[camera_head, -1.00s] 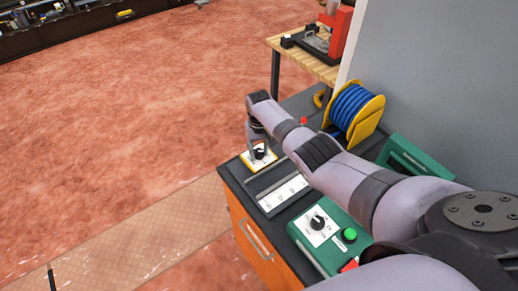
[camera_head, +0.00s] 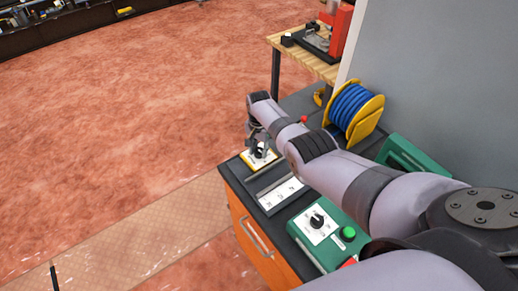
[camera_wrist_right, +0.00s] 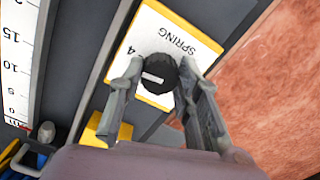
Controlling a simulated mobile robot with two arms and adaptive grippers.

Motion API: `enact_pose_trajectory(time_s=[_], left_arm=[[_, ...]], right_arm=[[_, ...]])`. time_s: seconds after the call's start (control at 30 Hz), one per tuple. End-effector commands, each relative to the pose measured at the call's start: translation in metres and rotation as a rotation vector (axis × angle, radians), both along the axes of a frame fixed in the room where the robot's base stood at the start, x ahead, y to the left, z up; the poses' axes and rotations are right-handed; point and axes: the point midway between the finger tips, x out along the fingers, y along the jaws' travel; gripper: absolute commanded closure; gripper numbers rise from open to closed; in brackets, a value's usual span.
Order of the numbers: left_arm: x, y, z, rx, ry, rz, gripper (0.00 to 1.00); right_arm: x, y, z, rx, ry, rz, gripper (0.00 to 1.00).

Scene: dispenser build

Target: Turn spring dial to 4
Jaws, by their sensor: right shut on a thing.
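The spring dial is a round black knob (camera_wrist_right: 160,74) with a white pointer line, on a white plate with a yellow border (camera_wrist_right: 190,38) marked SPRING. In the right wrist view the pointer lies toward the left, and a printed 4 (camera_wrist_right: 130,50) sits up and left of the knob. Other markings are hidden by the fingers. My right gripper (camera_wrist_right: 156,82) has a finger on each side of the knob and is shut on it. In the head view the right gripper (camera_head: 259,146) stands over the yellow-edged plate (camera_head: 262,160) at the bench's far left corner. My left gripper is out of view.
A white scale strip (camera_head: 282,194) lies beside the plate. A green box (camera_head: 325,235) with a black dial and green button stands nearer. A blue reel (camera_head: 355,110) stands behind my right arm. Open floor lies left of the orange-fronted bench.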

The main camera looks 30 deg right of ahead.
Motion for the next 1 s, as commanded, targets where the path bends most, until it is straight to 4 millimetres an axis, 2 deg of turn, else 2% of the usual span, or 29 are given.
enact_pose_trajectory(time_s=[0.33,0.87,0.9,1.0], left_arm=[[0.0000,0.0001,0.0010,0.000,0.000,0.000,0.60],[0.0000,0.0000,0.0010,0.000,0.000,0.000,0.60],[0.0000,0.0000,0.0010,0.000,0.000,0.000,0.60],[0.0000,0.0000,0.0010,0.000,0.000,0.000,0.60]], right_arm=[[0.0022,-0.0009,0.0022,-0.002,-0.005,-0.129,0.97],[0.0025,-0.0010,0.0024,-0.001,-0.006,-0.149,0.97],[0.0025,-0.0010,0.0024,-0.001,-0.006,-0.149,0.67],[0.0021,-0.0008,0.0020,-0.002,-0.005,-0.149,0.60]])
